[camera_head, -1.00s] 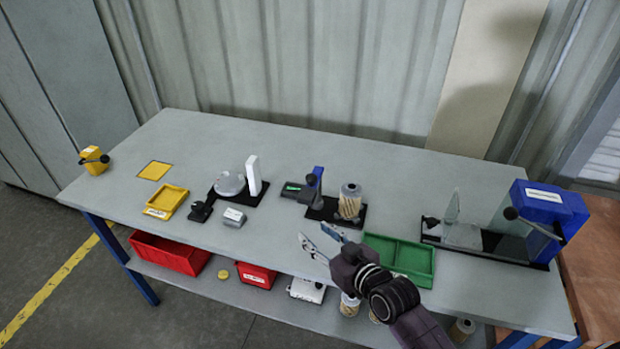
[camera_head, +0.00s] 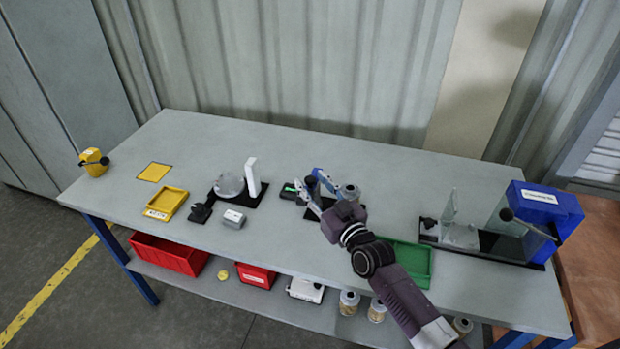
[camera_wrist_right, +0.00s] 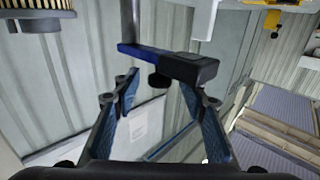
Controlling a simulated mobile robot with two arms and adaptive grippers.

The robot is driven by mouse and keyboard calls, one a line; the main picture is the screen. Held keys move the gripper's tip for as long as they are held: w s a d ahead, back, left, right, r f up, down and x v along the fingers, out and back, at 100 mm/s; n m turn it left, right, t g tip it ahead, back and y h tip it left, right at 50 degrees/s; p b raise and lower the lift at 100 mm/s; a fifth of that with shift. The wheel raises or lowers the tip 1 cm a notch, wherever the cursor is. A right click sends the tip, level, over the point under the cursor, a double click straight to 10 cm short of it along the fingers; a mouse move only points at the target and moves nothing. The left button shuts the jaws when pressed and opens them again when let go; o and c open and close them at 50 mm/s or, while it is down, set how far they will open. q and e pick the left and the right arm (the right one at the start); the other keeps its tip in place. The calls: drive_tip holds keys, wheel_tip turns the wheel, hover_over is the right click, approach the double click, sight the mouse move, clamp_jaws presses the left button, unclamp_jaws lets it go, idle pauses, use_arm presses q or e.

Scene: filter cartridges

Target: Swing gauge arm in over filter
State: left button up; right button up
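The filter cartridge (camera_head: 348,191), pleated with a grey cap, stands on the black gauge base, partly hidden behind my right gripper (camera_head: 310,181). Its pleats also show in the right wrist view (camera_wrist_right: 35,22) at the top left. The blue gauge arm (camera_head: 315,173) is at the gripper's fingertips, left of the filter. In the right wrist view, which looks turned over, the blue and black gauge arm (camera_wrist_right: 165,62) with a dark knob lies across and just beyond the spread fingers. I see no clear contact. My left gripper is not in view.
A green tray (camera_head: 428,268) lies right of my right arm. A blue machine (camera_head: 545,215) with glass panels stands at the right end. A white upright on a black base (camera_head: 252,176), a grey block (camera_head: 234,219) and a yellow tray (camera_head: 167,203) stand to the left.

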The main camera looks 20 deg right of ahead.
drive_tip(key=shift+w+a, duration=0.2)
drive_tip(key=shift+w, duration=0.7)
clamp_jaws()
